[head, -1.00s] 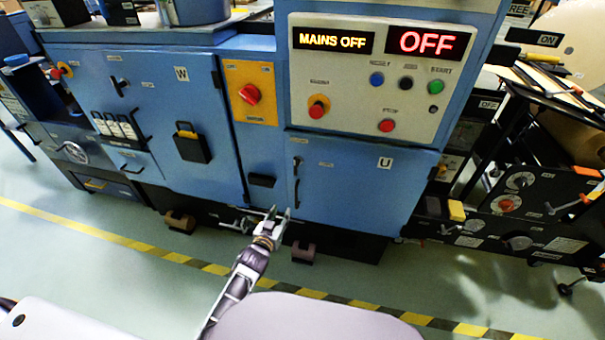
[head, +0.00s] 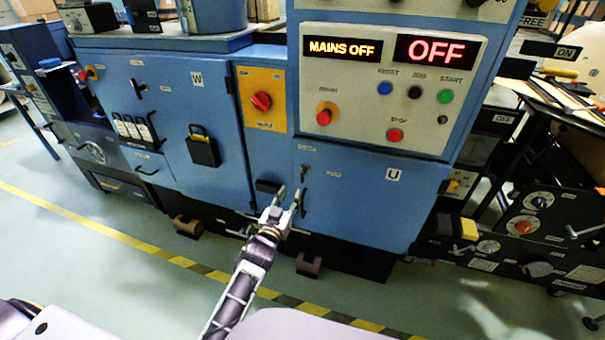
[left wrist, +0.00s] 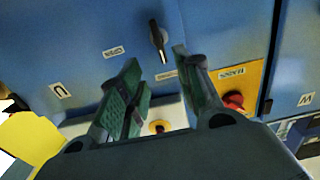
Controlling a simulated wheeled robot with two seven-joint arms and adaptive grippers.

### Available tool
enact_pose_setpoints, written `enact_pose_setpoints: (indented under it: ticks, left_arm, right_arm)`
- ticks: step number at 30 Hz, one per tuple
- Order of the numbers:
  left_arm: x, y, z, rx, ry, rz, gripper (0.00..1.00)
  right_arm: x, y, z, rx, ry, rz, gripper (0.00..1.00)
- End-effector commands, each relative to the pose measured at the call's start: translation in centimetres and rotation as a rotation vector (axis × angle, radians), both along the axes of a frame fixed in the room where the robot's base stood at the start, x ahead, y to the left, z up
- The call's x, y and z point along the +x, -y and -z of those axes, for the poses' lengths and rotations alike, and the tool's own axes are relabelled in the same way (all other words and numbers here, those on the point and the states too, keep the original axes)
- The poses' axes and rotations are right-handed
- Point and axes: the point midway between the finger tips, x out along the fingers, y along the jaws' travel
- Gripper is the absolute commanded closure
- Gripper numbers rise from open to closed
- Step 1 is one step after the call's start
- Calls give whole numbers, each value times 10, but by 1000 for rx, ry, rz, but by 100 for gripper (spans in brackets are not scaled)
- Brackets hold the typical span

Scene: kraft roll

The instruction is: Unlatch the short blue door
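The short blue door (head: 355,205), marked U, is closed under the control panel. Its black latch knob (head: 305,171) is near the door's upper left corner, with a dark upright handle below it. In the left wrist view, which is turned over, the door (left wrist: 60,50) shows its U label, and the black latch (left wrist: 157,36) stands just beyond the fingertips. My left gripper (head: 289,193) is open and empty, in front of the door's left edge, a little below the latch in the head view. Contact with the door cannot be told. My right gripper is out of view.
The control panel (head: 415,85) above reads MAINS OFF and OFF. A yellow panel with a red rotary switch (head: 261,101) is left of the door. The taller W door (head: 170,120) is farther left. Floor with yellow-black tape (head: 190,262) lies in front.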

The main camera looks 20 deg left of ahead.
Motion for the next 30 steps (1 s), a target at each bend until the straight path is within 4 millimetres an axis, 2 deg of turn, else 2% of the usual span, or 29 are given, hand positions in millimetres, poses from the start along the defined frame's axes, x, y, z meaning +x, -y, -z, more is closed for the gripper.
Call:
enact_pose_setpoints:
  ticks: [14,24,30]
  left_arm:
    - [30,1,1,0,0,0,66]
    - [57,2,0,1,1,0,66]
    - [72,2,0,1,0,0,66]
  right_arm:
    - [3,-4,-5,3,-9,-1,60]
    - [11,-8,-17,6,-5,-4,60]
    - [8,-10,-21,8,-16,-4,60]
